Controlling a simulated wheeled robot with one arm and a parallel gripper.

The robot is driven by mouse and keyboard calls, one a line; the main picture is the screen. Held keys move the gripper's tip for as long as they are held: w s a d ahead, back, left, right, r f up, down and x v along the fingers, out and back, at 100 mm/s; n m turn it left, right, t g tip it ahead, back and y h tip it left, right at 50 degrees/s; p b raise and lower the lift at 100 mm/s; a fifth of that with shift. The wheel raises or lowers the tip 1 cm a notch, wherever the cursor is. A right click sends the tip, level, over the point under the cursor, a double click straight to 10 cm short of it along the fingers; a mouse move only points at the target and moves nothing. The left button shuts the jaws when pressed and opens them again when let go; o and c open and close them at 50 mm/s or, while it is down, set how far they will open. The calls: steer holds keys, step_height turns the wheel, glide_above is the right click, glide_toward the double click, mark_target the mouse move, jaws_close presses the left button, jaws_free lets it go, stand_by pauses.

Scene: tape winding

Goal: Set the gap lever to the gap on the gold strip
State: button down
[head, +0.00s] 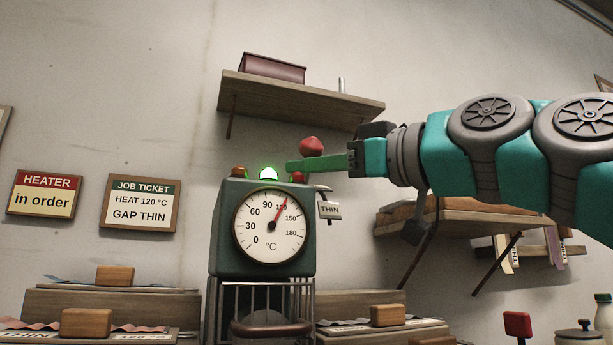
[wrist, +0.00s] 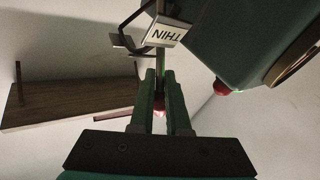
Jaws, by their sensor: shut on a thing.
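My gripper (head: 290,166) reaches in from the right at the top of the green machine (head: 228,240). In the wrist view its green fingers (wrist: 160,80) are closed around a thin green bar, with a red knob (wrist: 160,112) between them. I take this to be the gap lever; its red knob (head: 312,146) shows just above the fingers in the head view. A THIN plate (head: 329,210) hangs at the machine's right side. It also shows beyond the fingertips in the wrist view (wrist: 165,35). I cannot surely pick out the gold strip.
A job ticket (head: 142,212) reads HEAT 120 °C, GAP THIN. Tagged strips (head: 507,255) hang at right.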

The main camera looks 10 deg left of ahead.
steer(key=shift+s+d+f+b, duration=0.2)
steer(key=shift+s+d+b, duration=0.1)
steer(key=shift+s, duration=0.15)
steer(key=shift+s+d+f+b, duration=0.2)
steer(key=shift+s+d+b, duration=0.1)
steer(key=shift+s, duration=0.15)
steer(key=shift+s+a+f, duration=0.1)
steer(key=c, duration=1)
jaws_free()
steer(key=shift+s, duration=0.15)
steer(key=shift+c, duration=0.2)
steer(key=shift+o, duration=0.7)
steer(key=shift+f, duration=0.1)
steer(key=v, duration=0.7)
steer(key=shift+d, duration=0.35)
